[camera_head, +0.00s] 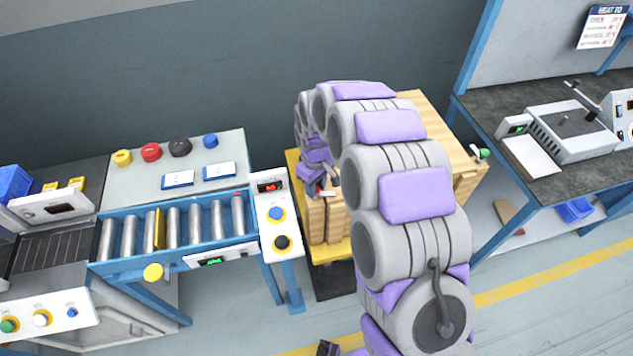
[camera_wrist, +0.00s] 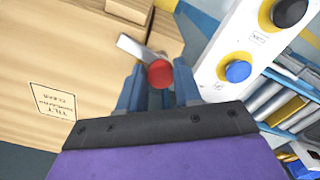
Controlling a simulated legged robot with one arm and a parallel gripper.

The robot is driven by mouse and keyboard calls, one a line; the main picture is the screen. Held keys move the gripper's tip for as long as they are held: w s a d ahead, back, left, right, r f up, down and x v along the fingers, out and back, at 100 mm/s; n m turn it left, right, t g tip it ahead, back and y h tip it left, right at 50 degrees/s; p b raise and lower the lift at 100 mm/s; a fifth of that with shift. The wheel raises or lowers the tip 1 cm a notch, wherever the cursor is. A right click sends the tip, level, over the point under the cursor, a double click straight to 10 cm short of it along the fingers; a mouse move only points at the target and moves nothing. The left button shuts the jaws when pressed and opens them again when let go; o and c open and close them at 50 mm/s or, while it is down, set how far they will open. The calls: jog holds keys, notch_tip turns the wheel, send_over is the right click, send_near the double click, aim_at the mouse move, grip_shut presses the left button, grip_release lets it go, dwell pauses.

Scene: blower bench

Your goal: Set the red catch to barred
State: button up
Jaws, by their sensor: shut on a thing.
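The red catch shows in the wrist view as a round red knob (camera_wrist: 160,73) with a flat pale metal tongue (camera_wrist: 138,48) reaching up and left from it. My gripper (camera_wrist: 158,88) has one finger on each side of the red knob and is shut on it. The catch is beside the wooden crate (camera_wrist: 60,45). In the head view my gripper (camera_head: 322,184) is at the crate's left side (camera_head: 318,222), and the pale tongue (camera_head: 328,193) shows just below it. My arm hides much of the crate there. Which setting the catch is at cannot be told.
A white panel with a blue button (camera_head: 275,214) and a black button (camera_head: 282,242) stands close left of my gripper. The roller conveyor (camera_head: 190,228) lies beyond it. A dark-topped bench (camera_head: 490,118) stands at right. Open floor (camera_head: 530,270) lies front right.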

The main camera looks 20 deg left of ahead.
jog(key=shift+w+a+r+n+p, duration=0.15)
jog(key=shift+n+p, duration=0.15)
jog(key=shift+n, duration=0.4)
jog(key=shift+w+a+f+n+p, duration=0.1)
jog(key=shift+n+p, duration=0.15)
jog(key=shift+n, duration=0.45)
jog(key=o, duration=1)
jog(key=shift+a, duration=0.3)
jog(key=shift+o, duration=0.2)
jog(key=shift+d, duration=0.25)
jog(key=shift+d+r, duration=0.1)
jog(key=shift+r, duration=0.2)
notch_tip(320, 180, up, 16)
jog(key=p, duration=0.2)
jog(key=shift+a+r, duration=0.2)
jog(key=shift+a, duration=0.15)
